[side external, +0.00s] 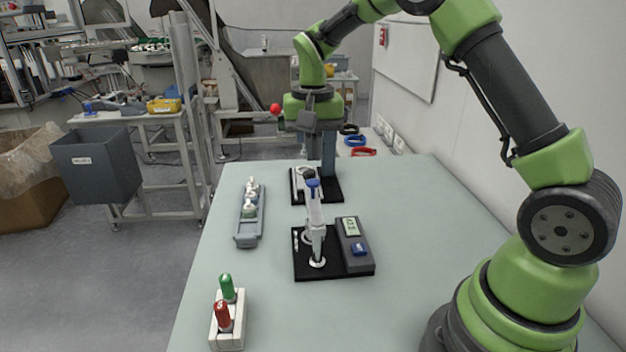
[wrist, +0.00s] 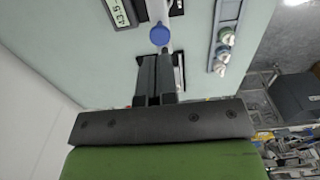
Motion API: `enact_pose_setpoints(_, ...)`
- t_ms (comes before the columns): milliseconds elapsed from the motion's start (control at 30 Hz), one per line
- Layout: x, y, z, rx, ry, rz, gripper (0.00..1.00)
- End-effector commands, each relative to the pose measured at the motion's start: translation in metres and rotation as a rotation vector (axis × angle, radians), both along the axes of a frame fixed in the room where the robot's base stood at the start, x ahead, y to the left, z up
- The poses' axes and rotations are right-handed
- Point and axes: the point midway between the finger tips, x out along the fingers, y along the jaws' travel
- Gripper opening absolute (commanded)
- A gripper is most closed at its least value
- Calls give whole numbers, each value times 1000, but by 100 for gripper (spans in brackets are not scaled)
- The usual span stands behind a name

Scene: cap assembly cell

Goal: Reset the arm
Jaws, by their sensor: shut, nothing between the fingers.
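My gripper (side external: 328,150) hangs fingers down over the far part of the pale green table (side external: 270,315), above a black stand (side external: 330,190). Its fingers also show in the wrist view (wrist: 156,75), closed together and empty. In the side view, a white device with a blue top (side external: 313,200) stands upright on a nearer black base. In the wrist view its blue top (wrist: 160,36) appears just beyond the fingertips. I cannot tell whether anything touches the fingers.
A grey unit with a display (side external: 357,245) sits on the near black base. A grey tray (side external: 242,240) with several small vials is to the left. A white rack (side external: 228,340) holds a green and a red capped piece in front. A wall stands at the right.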

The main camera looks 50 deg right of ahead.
Motion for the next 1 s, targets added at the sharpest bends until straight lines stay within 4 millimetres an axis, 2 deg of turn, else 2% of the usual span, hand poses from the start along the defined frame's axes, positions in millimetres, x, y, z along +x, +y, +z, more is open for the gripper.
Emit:
enact_pose_setpoints(167,0,0,11,0,-1,-1,0)
enact_pose_setpoints(467,0,0,13,1,-1,0,0)
enact_pose_setpoints(567,-4,3,21,1,-20,12,0)
enact_pose_setpoints(633,-11,9,35,6,-49,32,0)
enact_pose_setpoints(767,-35,26,71,16,-143,95,0)
enact_pose_setpoints(900,-74,46,105,26,-257,173,0)
enact_pose_setpoints(1000,-104,58,121,32,-339,227,0)
